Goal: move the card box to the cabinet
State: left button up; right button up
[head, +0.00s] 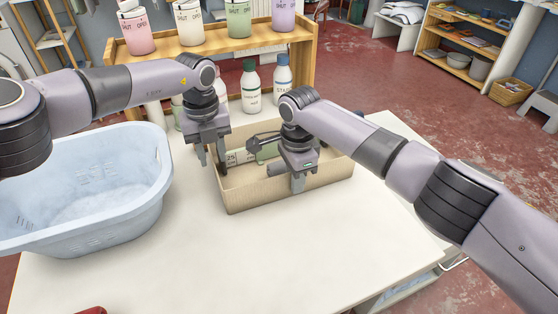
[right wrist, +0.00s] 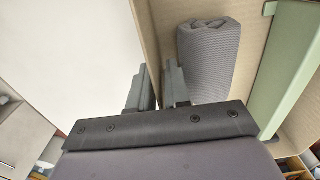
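The card box (head: 262,195) is an open beige carton on the white table, with a few items inside. My right gripper (head: 298,180) is at the box's front wall, pointing down. In the right wrist view its fingers (right wrist: 160,88) lie close on both sides of the box wall (right wrist: 152,30), seemingly clamped on it. My left gripper (head: 212,160) is at the box's left wall near the back corner, with one finger to each side of the rim; whether it is clamped is unclear. The cabinet cannot be identified with certainty; a wooden shelf unit (head: 455,57) stands at the far right.
A pale blue tub (head: 95,215) stands left of the box. The table (head: 270,265) is bare in front of the box. Open red floor (head: 390,85) lies beyond it to the right.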

pick_arm(q)
jog(key=shift+c, duration=0.3)
pick_arm(e)
jog(key=shift+c, duration=0.3)
pick_arm(q)
grip_shut()
pick_arm(e)
grip_shut()
pick_arm(q)
jog(key=shift+r, duration=0.1)
pick_arm(e)
jog(key=shift+r, duration=0.15)
